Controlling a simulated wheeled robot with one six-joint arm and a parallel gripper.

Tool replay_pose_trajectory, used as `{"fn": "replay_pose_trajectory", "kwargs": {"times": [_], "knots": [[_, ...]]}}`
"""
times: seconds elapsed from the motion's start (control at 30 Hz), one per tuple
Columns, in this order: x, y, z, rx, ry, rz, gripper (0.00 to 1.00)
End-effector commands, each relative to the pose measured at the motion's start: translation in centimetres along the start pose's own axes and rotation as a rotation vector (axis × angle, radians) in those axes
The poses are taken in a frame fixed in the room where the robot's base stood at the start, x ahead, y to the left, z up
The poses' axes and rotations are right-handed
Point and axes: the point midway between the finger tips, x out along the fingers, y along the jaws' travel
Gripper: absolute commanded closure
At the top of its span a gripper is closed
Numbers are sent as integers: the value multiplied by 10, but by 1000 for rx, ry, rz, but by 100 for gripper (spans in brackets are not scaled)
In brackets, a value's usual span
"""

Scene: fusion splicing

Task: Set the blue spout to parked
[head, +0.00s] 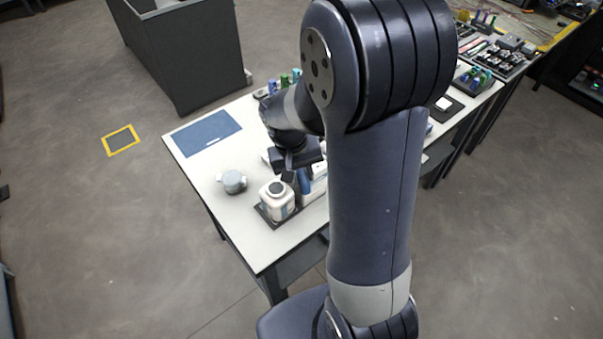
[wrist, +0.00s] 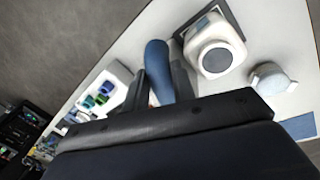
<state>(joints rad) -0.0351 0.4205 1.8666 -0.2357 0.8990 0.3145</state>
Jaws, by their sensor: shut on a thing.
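The blue spout (wrist: 157,62) is a rounded blue bar that sticks out between my gripper's fingers in the wrist view. In the head view a blue part of it (head: 305,183) shows just below my gripper (head: 298,170). My gripper (wrist: 160,84) is shut on the spout, with one dark finger on each side. The spout's far end and what it is mounted on are mostly hidden by my gripper and arm.
A white bottle with a dark round cap (head: 277,201) stands on a dark mat close to my gripper. A pale round container (head: 232,181) stands farther left. A blue mat (head: 205,134) lies at the table's back left; the white tabletop (head: 247,235) is clear in front.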

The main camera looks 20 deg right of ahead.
Motion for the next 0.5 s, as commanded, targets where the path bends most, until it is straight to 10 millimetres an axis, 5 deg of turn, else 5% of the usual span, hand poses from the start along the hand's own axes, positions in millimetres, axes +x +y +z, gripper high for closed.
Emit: {"fn": "replay_pose_trajectory", "kwargs": {"times": [0.07, 0.1, 0.33, 0.5], "knots": [[-1, 0, -1, 0, 2, 0, 100], [-1, 0, -1, 1, 2, 0, 74], [0, 0, 0, 1, 1, 0, 55], [0, 0, 0, 1, 0, 0, 53]]}}
